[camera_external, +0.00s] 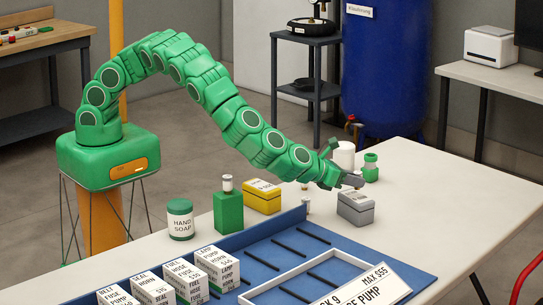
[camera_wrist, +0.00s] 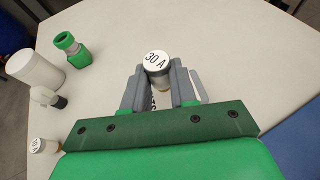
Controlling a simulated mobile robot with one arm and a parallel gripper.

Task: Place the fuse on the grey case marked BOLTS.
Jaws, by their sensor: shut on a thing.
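My gripper (camera_wrist: 157,88) is shut on the fuse (camera_wrist: 156,63), a small cylinder with a white top marked "30 A". In the outside view my gripper (camera_external: 349,181) is just above the grey case (camera_external: 355,209), which stands on the white table. The fuse cannot be made out clearly there. In the wrist view a few dark letters show between the jaws below the fuse, and most of what lies beneath is hidden. I cannot tell whether the fuse touches the case.
A white cylinder (camera_external: 344,154) and a green bottle (camera_external: 371,167) stand behind my gripper. A yellow case (camera_external: 263,197), green container (camera_external: 228,210) and hand soap jar (camera_external: 180,219) stand left. A blue board (camera_external: 270,253) with several boxes lies in front. The table's right side is clear.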

